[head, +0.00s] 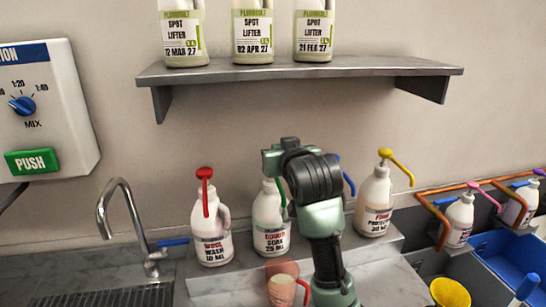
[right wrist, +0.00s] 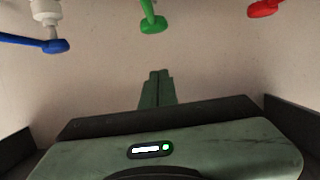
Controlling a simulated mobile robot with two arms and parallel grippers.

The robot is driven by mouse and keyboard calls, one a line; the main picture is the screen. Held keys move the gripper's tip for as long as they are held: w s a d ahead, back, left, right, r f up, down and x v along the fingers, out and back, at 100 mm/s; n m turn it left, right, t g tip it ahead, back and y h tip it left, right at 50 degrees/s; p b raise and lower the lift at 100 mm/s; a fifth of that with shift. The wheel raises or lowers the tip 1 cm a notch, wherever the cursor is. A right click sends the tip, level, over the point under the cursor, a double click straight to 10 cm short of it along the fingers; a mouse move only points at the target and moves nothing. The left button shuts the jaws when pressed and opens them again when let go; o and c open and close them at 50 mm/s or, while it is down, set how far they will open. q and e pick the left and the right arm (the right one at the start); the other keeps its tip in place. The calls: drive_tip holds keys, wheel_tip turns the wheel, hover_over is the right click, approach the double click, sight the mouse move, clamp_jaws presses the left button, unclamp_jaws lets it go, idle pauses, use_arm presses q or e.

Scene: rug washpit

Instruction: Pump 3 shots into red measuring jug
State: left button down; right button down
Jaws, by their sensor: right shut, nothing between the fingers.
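The red measuring jug (head: 282,288), translucent with its handle at the right, stands in front of the green-pump bottle (head: 270,225), labelled ODOUR SOAK 25 ML. My arm covers that bottle's right side. The green pump also shows at the top of the right wrist view (right wrist: 153,22). My right gripper (head: 272,160) is over this bottle in the head view. Its fingers (right wrist: 155,88) are shut and empty, apart from the green nozzle in the wrist view. Whether it touches the pump top is unclear. My left gripper is out of view.
A red-pump WOOL WASH bottle (head: 212,225) stands left and a yellow-pump bottle (head: 375,205) right. A blue pump (head: 347,178) is mostly behind my arm. A shelf (head: 300,72) with SPOT LIFTER jugs hangs above. A tap (head: 130,225) is left; a yellow funnel-like thing (head: 450,292) right.

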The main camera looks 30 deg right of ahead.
drive_tip(key=p+x, duration=0.2)
drive_tip(key=x, duration=0.3)
drive_tip(key=shift+w+d, duration=0.15)
drive_tip(key=shift+w, duration=0.25)
drive_tip(key=f+p, duration=0.1)
drive_tip(key=f, duration=0.2)
drive_tip(key=shift+w+f+p, duration=0.15)
drive_tip(key=shift+w+p, duration=0.05)
drive_tip(key=shift+p, duration=0.15)
drive_tip(key=shift+f, duration=0.5)
wheel_tip(320, 180, down, 3)
drive_tip(key=shift+f+b, duration=0.1)
drive_tip(key=shift+b, duration=0.6)
